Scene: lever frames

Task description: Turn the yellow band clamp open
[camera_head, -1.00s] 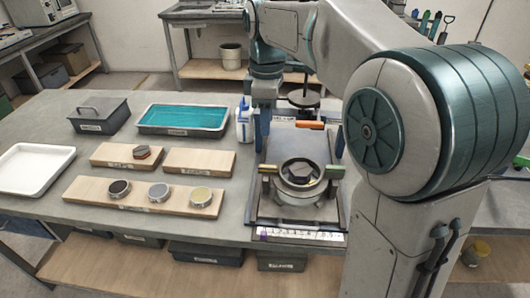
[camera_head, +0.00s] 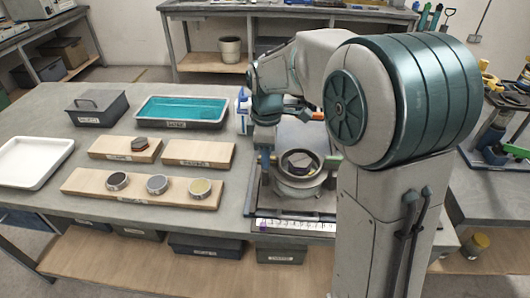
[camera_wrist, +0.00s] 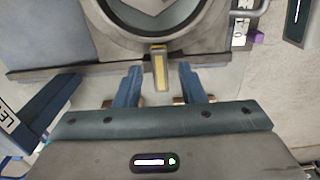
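The round ring fixture (camera_head: 299,185) stands on a plate at the right of the bench, with a dark hexagonal piece (camera_head: 300,160) inside the ring. The yellow clamp lever (camera_wrist: 160,70) sticks out from the ring's edge in the wrist view. My gripper (camera_wrist: 160,82) is open. Its two blue fingers stand on either side of the lever, with a visible gap on each side. The fingers are hard to make out in the head view.
Wooden boards (camera_head: 140,190) with round pieces and a teal tray (camera_head: 182,110) are to the left.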

